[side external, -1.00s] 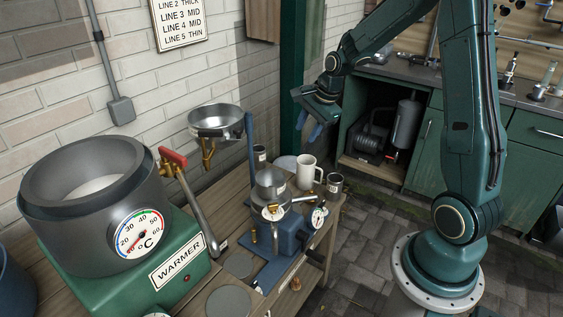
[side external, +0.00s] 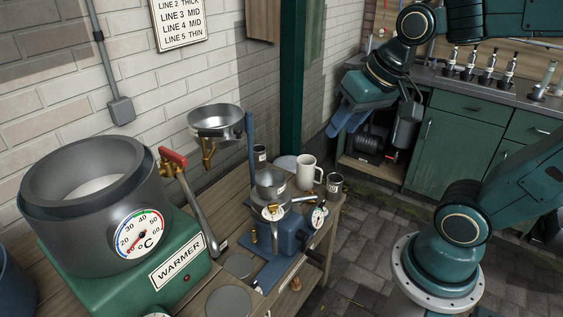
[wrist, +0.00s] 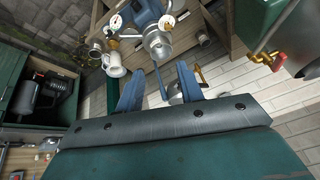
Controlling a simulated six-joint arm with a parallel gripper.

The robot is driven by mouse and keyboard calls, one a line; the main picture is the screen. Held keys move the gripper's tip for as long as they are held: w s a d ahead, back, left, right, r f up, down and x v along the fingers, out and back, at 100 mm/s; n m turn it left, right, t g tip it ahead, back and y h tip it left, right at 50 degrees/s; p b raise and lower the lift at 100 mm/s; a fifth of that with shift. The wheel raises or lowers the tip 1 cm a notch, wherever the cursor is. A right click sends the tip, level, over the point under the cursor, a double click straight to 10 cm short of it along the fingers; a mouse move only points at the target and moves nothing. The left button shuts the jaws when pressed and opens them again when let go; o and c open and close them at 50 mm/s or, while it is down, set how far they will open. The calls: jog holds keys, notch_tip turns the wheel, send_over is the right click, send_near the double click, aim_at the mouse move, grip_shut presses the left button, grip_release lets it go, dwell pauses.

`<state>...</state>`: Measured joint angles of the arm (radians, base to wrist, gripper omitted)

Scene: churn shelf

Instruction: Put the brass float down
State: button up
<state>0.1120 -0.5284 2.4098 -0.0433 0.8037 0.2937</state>
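My gripper (side external: 345,122) hangs in the air to the right of and behind the bench, in front of the far cabinets. In the wrist view its two blue fingers (wrist: 158,76) stand well apart with nothing held between them. A small upright brass piece (side external: 254,233), possibly the brass float, stands on the blue base beside the metal cup (side external: 270,184). It is too small to identify surely. The cup also shows beyond the fingers in the wrist view (wrist: 158,46). My gripper is clear of all these things.
A white mug (side external: 309,174) and dark cups (side external: 334,183) stand at the bench's far end. A pan (side external: 215,123) sits raised beside a blue post (side external: 250,150). The large pot (side external: 85,205) on the green warmer (side external: 165,262) fills the near left. Open floor lies right of the bench.

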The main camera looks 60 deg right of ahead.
jog(key=s+n, duration=0.1)
jog(key=s, duration=0.1)
jog(key=s+a+n, duration=0.1)
jog(key=s+n, duration=0.2)
jog(key=shift+s+a, duration=0.35)
jog(key=shift+a, duration=0.05)
dwell(0.9)
